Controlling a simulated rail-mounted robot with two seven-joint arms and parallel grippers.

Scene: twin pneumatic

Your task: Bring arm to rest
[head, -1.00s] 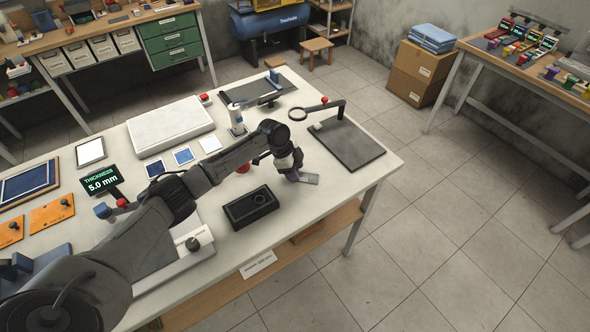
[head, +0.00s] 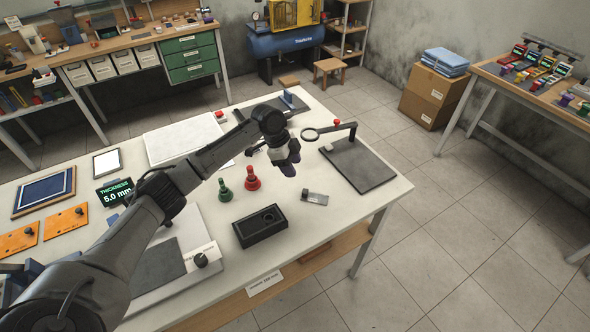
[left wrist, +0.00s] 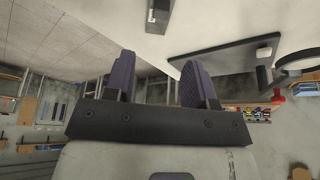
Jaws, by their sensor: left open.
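My left gripper (head: 287,162) hangs above the white worktable (head: 318,242), over its right part. In the left wrist view its two purple-padded fingers (left wrist: 158,78) stand apart with nothing between them. A small grey metal piece (head: 315,198) lies on the table below and in front of the gripper, apart from it. It also shows in the left wrist view (left wrist: 160,14), beyond the fingers. My left arm reaches in from the lower left across the table. My right gripper is in neither view.
A black block with a round recess (head: 260,226), a green weight (head: 225,192) and a red weight (head: 252,180) stand near the arm. A dark plate with a magnifier (head: 357,165) lies right of the gripper. The tiled floor to the right is clear.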

